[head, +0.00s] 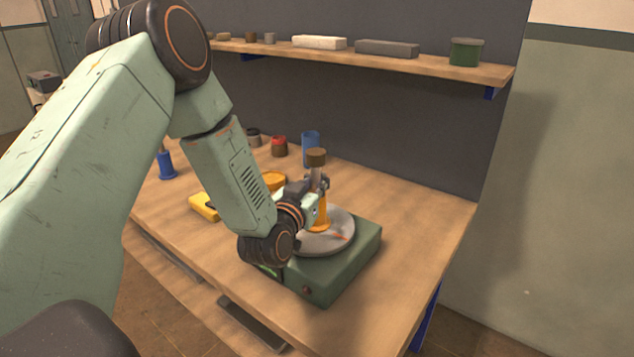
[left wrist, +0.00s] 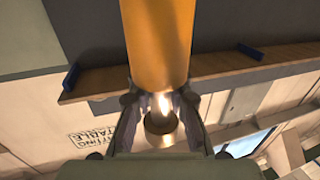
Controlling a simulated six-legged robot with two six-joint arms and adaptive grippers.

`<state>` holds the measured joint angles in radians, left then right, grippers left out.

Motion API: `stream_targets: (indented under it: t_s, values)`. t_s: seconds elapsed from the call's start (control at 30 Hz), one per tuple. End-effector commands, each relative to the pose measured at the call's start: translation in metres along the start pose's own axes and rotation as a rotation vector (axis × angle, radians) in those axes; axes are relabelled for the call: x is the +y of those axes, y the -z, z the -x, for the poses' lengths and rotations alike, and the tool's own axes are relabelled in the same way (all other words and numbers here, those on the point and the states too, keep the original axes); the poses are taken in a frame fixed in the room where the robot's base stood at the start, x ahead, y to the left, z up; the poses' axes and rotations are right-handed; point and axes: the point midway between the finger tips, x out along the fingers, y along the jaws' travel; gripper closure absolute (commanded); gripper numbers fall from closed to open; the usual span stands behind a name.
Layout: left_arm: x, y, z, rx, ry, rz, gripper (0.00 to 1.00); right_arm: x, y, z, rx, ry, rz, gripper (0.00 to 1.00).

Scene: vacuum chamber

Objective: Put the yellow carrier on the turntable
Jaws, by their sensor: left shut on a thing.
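The yellow carrier (head: 319,218) is upright, with an orange-yellow cylindrical body, a thin pale neck and a brown knob on top. My left gripper (head: 318,188) is shut on its neck, from the left side. In the left wrist view the body (left wrist: 158,40) fills the top centre and the neck (left wrist: 160,103) sits between my left fingers (left wrist: 160,115). The turntable is a grey round plate (head: 340,240) on a green box (head: 340,275). The carrier's foot appears over the plate; I cannot tell whether it touches. My right gripper is not in view.
Behind the turntable stand a blue cylinder (head: 310,143), a red jar (head: 279,147) and a grey jar (head: 254,137). A yellow item (head: 204,207), an orange round item (head: 272,180) and a blue spool (head: 166,167) are left. A loaded shelf (head: 440,68) runs behind. The bench (head: 420,215) is clear at right.

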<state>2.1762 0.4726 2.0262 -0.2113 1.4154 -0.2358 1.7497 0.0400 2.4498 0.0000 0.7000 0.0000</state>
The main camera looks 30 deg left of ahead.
Motion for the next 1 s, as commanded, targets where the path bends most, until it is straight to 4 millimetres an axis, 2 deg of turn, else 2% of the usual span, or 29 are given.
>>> stream_targets:
  t_s: [0.03,0.33,0.67,0.83,1.0]
  values:
    - [0.0,0.0,0.0,-0.001,0.0,0.0,0.86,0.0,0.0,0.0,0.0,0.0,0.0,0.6]
    - [0.0,0.0,0.0,-0.001,0.0,0.0,0.6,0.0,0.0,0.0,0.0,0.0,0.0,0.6]
    - [0.0,0.0,0.002,-0.002,0.0,0.0,0.59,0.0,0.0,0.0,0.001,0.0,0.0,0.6]
    - [-0.001,0.0,0.02,-0.004,0.002,0.002,0.59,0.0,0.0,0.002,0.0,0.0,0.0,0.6]
    - [-0.001,0.0,0.055,-0.006,0.002,0.004,0.59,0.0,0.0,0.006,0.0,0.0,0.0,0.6]
